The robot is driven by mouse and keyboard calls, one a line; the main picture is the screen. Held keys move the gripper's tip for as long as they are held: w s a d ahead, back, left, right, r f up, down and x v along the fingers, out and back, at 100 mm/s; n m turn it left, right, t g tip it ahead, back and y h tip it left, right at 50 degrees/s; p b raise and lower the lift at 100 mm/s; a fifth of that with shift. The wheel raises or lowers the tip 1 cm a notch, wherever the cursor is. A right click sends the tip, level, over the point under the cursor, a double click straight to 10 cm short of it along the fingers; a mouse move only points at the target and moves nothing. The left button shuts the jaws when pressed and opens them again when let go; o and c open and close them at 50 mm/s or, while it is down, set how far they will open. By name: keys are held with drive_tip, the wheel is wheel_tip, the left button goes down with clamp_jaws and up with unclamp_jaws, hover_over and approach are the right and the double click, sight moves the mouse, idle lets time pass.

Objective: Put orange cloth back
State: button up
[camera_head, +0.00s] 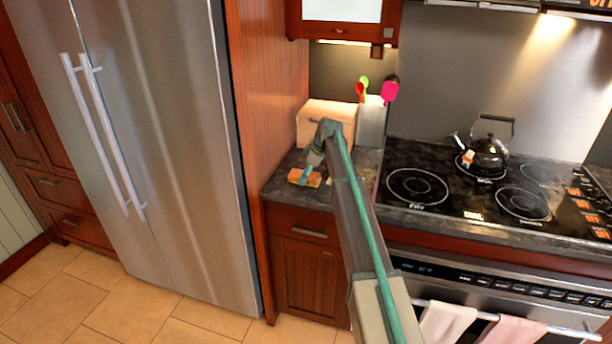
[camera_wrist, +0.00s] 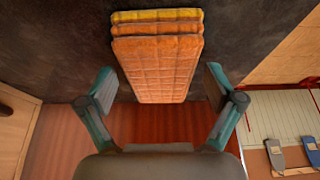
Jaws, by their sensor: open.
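The orange cloth (camera_head: 304,179) is a small, flat folded bundle on the dark countertop (camera_head: 285,196), left of the stove and close to the counter's front left part. In the wrist view it shows as quilted orange layers (camera_wrist: 158,68) with a yellower layer at the far end. My gripper (camera_head: 312,176) is over the cloth at the end of the arm reaching from the lower right. In the wrist view my gripper (camera_wrist: 159,80) is open, with one finger on each side of the cloth. A gap shows between each finger and the cloth.
A light wooden box with a handle (camera_head: 322,117) and a grey utensil holder (camera_head: 371,125) stand behind on the counter. A kettle (camera_head: 488,155) is on the stovetop (camera_head: 432,205). The fridge (camera_head: 165,130) and a wooden side panel (camera_head: 262,110) are to the left.

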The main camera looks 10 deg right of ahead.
drive_tip(key=shift+r, duration=0.1)
drive_tip(key=b+v, duration=0.2)
drive_tip(key=v, duration=1)
drive_tip(key=s+a+f+g+h+p, duration=0.1)
drive_tip(key=s+f+p, duration=0.15)
drive_tip(key=s, duration=0.55)
drive_tip(key=s+a+f+g+h+p, duration=0.1)
drive_tip(key=s+a+f, duration=0.15)
drive_tip(key=s, duration=0.55)
drive_tip(key=s+f+m+g+b, duration=0.1)
drive_tip(key=s+f+m, duration=0.1)
drive_tip(key=s+f, duration=0.9)
drive_tip(key=s+f+m+g+h+b, duration=0.1)
drive_tip(key=s+f+m+g, duration=0.15)
drive_tip(key=s+f, duration=0.85)
drive_tip(key=s+f+m, duration=0.3)
drive_tip(key=s+f, duration=0.1)
drive_tip(key=f, duration=1.3)
drive_tip(key=s+f+m+g, duration=0.1)
drive_tip(key=s+f, duration=0.3)
drive_tip(key=s, duration=0.6)
drive_tip(key=s+f+m+g+b, duration=0.1)
drive_tip(key=s+f, duration=0.3)
drive_tip(key=s, duration=0.7)
drive_tip(key=s+f+m+g+h+b, duration=0.1)
drive_tip(key=s+f+m, duration=0.2)
drive_tip(key=s, duration=0.8)
drive_tip(key=shift+a+f, duration=0.45)
drive_tip(key=shift+f, duration=0.4)
